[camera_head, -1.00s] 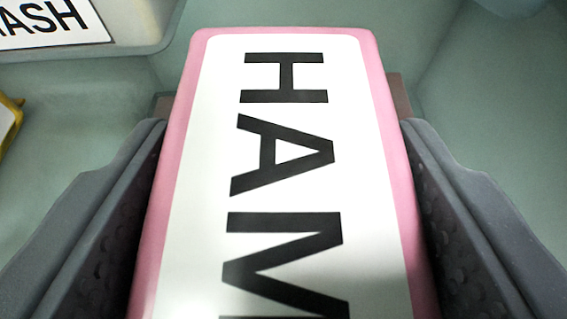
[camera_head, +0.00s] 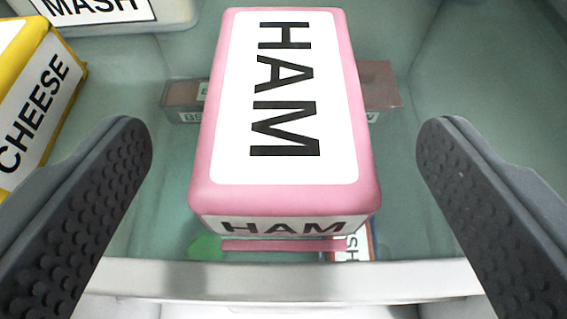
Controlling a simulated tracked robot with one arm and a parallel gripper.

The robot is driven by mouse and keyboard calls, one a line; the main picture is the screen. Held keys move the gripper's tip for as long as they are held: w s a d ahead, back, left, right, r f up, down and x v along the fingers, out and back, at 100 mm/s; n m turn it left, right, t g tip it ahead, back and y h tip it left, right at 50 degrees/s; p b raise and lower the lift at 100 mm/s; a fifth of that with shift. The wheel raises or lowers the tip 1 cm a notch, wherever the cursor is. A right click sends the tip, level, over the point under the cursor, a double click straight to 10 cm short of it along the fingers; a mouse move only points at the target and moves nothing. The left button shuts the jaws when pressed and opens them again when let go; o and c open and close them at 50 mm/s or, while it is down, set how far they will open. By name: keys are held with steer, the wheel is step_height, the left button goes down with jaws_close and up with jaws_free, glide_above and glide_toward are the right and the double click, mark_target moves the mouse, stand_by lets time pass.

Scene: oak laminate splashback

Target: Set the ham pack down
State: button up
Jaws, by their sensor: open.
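The ham pack (camera_head: 345,130) is a pink block with a white label reading HAM on its top and front. It rests on a greenish glass shelf (camera_head: 160,225), just behind the shelf's pale front edge. My gripper (camera_head: 283,150) is open, with one dark textured finger on each side of the view. Both fingers are clear of the pack, with gaps at its left and right. The pack's far side and underside are hidden.
A yellow cheese pack (camera_head: 40,100) stands at the left, and a white container labelled MASH (camera_head: 110,15) is at the back left. Several items show below through the glass. The right side is free.

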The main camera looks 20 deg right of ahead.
steer(key=v, duration=0.6)
steer(key=shift+s, duration=0.3)
steer(key=shift+a+r, duration=0.15)
steer(key=s+a+r+n+t+y, duration=0.15)
steer(key=a+r, duration=0.25)
steer(key=r, duration=0.4)
steer(key=a+r+n+y, duration=0.1)
steer(key=a+r+y, duration=0.2)
steer(key=r, duration=0.5)
steer(key=s+d+r, duration=0.1)
steer(key=s+r, duration=0.5)
steer(key=r, duration=0.2)
steer(key=s+d+r+n, duration=0.1)
steer(key=s+r, duration=0.5)
steer(key=r, duration=0.3)
steer(key=shift+s+d+t, duration=0.3)
steer(key=shift+s+t, duration=0.05)
steer(key=shift+t, duration=0.1)
